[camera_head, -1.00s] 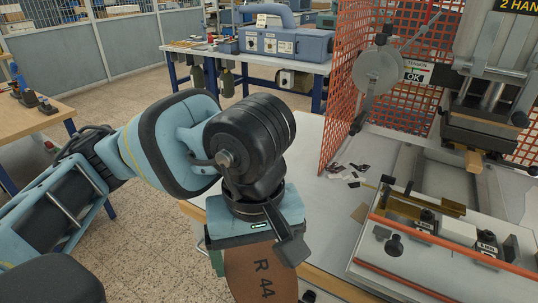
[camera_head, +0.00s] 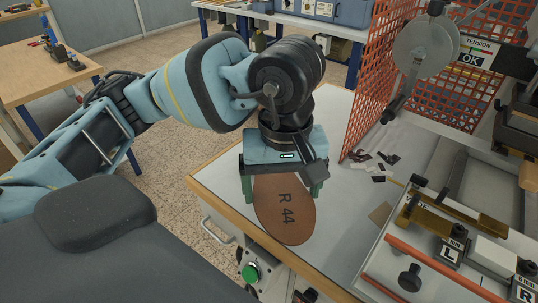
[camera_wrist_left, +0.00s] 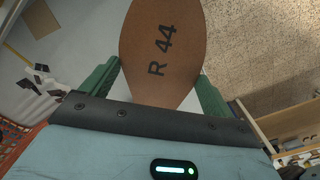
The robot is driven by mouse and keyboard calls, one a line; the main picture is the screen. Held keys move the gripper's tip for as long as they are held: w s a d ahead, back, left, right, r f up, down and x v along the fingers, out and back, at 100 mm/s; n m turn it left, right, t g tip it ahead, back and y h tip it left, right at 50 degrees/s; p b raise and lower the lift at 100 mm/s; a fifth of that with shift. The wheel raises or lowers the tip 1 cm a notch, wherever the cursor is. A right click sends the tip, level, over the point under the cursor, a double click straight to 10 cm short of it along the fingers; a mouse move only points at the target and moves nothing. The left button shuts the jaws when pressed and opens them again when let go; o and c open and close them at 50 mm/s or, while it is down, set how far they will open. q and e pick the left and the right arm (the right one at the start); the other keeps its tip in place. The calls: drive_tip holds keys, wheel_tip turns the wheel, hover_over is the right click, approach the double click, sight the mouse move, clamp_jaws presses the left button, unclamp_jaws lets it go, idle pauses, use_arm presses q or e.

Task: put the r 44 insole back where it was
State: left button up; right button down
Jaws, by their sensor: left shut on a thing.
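The R 44 insole (camera_head: 285,213) is a flat brown piece marked "R 44" in black. My left gripper (camera_head: 283,182) points down and is shut on the insole. The insole hangs in front of it, over the left edge area of the white-topped bench; whether it touches the top cannot be told. In the left wrist view the insole (camera_wrist_left: 163,50) sits between the two green fingers, with its lettering facing the camera. Its inner end is hidden by the gripper body. My right gripper is not in view.
The bench top (camera_head: 335,235) is bare around the insole. Dark scraps (camera_head: 378,163) lie behind it, by an orange mesh guard (camera_head: 385,75). A fixture with L and R labels (camera_head: 430,250) stands at right, beside the press. A green button (camera_head: 250,272) is on the bench front.

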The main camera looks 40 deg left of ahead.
use_arm(q)
drive_tip(key=w+a, duration=0.5)
drive_tip(key=w+a+f, duration=0.1)
drive_tip(key=w+a, duration=0.2)
drive_tip(key=shift+a+p, duration=0.1)
drive_tip(key=shift+p, duration=0.3)
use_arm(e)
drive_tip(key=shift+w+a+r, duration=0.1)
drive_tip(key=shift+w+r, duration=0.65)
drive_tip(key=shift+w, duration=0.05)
use_arm(q)
drive_tip(key=shift+f, duration=0.15)
drive_tip(key=shift+f, duration=1.6)
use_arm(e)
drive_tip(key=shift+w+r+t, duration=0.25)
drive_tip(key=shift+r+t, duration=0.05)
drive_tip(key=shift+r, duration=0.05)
use_arm(q)
drive_tip(key=shift+f, duration=0.1)
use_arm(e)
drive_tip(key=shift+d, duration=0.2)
use_arm(q)
drive_tip(key=shift+f, duration=0.15)
drive_tip(key=o, duration=0.8)
drive_tip(key=shift+o, duration=0.2)
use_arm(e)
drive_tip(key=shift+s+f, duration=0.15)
